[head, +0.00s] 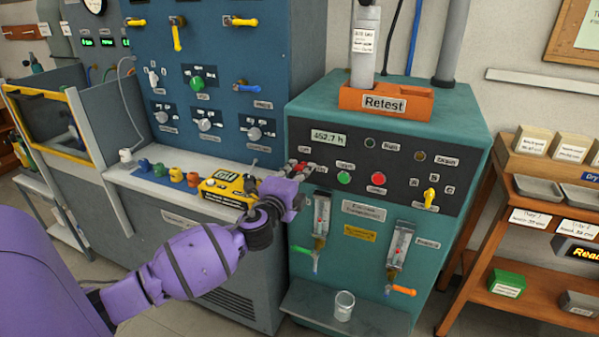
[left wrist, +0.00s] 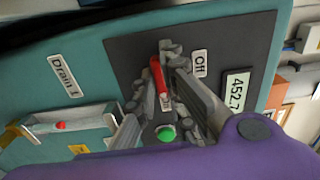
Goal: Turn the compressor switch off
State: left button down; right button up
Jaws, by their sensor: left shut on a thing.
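The compressor switch is a red lever (left wrist: 158,76) on the dark panel of the teal machine (head: 465,105). In the left wrist view it stands between the grey fingers of my left gripper (left wrist: 168,80), which is shut on it. A label "Off" (left wrist: 199,63) is to the right of the lever there, and another label is partly covered by the fingers. In the head view my left gripper (head: 297,170) reaches the left end of the panel and mostly hides the switch; only bits of red show. My right gripper is not in view.
A green button (head: 344,178) and a red button (head: 378,179) sit just right of the gripper, under a display reading 452.7 (head: 328,137). A yellow handheld device (head: 226,186) lies on the ledge to the left. A glass (head: 343,305) stands on the lower shelf.

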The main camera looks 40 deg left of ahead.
pick_arm(q)
jog(key=n, duration=0.3)
jog(key=shift+p, duration=0.4)
jog(key=shift+r+n+p, duration=0.1)
jog(key=shift+n+p, duration=0.2)
jog(key=shift+n, duration=0.9)
jog(key=n+p, duration=0.2)
jog(key=n, duration=0.2)
jog(key=shift+r, duration=0.1)
jog(key=n+p, duration=0.1)
jog(key=n, duration=0.2)
jog(key=n+p, duration=0.2)
jog(key=n, duration=0.1)
jog(key=shift+n, duration=0.6)
jog(key=shift+n+p, duration=0.3)
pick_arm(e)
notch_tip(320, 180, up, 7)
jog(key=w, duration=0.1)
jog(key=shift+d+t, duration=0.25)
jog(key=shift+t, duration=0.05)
pick_arm(q)
jog(key=shift+n, duration=0.3)
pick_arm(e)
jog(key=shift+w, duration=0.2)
